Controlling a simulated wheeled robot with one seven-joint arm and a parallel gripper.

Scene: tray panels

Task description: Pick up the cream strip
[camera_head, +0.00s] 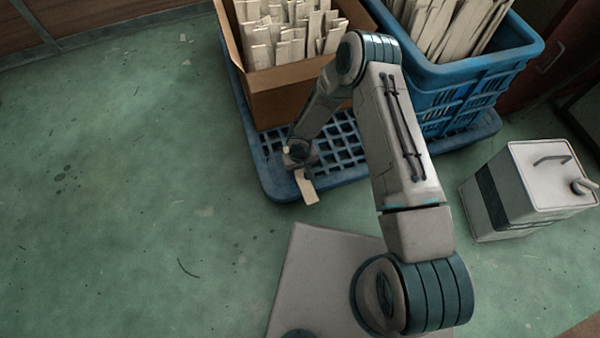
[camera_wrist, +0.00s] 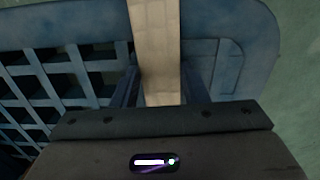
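The cream strip (camera_head: 307,189) is at the front edge of the blue slatted pallet (camera_head: 269,178). In the head view its near end sticks out below my gripper (camera_head: 302,164), across the pallet's rim. In the wrist view the strip (camera_wrist: 156,40) runs from the top edge down between the two dark fingers of my gripper (camera_wrist: 160,75). The fingers are close against both long edges of the strip, and it looks held between them. The strip's lower part is hidden behind the gripper body. I cannot tell how far the strip is above the pallet.
A cardboard box (camera_head: 285,97) full of upright cream strips stands on the pallet just behind my gripper. A blue crate (camera_head: 459,75) with more strips stands to its right. A white canister (camera_head: 528,190) is on the floor at right.

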